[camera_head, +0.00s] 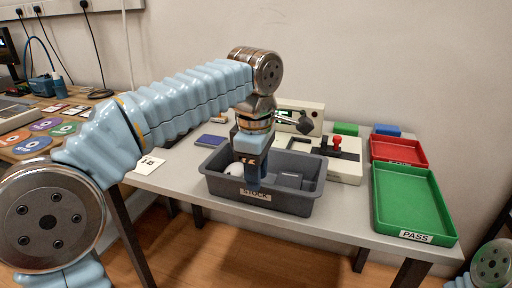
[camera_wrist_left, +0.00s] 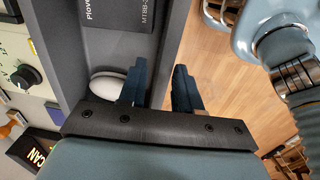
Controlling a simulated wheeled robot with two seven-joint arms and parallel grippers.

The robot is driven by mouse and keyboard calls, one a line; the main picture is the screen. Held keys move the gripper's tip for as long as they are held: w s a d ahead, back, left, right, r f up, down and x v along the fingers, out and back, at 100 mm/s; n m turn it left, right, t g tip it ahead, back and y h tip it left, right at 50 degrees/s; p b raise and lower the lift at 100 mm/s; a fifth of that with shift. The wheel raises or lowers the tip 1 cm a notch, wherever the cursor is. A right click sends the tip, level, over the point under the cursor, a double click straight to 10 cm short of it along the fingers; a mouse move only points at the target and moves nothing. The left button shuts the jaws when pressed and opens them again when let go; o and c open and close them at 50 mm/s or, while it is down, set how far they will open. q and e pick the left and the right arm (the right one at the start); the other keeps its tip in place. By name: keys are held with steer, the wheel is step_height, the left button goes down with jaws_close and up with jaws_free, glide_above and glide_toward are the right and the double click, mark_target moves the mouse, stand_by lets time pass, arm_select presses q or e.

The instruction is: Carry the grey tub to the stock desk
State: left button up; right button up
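The grey tub (camera_head: 307,201), labelled STOCK, is at the front edge of the light grey table; I cannot tell whether it touches the tabletop. It holds a white rounded thing (camera_head: 236,167) and dark boxes (camera_head: 288,180). My left gripper (camera_head: 252,182) points down at its near wall. My right gripper is not in view. No desk is marked as the stock desk.
A green PASS tray (camera_head: 408,233) and red tray (camera_head: 398,150) are at the table's right. A white device with a red knob (camera_head: 336,143) stands behind the tub. A card (camera_head: 149,165) lies left. A wooden desk (camera_head: 35,150) with coloured discs stands further left.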

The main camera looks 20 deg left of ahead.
arm_select(q)
step_height(320, 180, up, 7)
steer(key=p, duration=0.1)
steer(key=shift+s, duration=0.25)
steer(key=shift+r, duration=0.1)
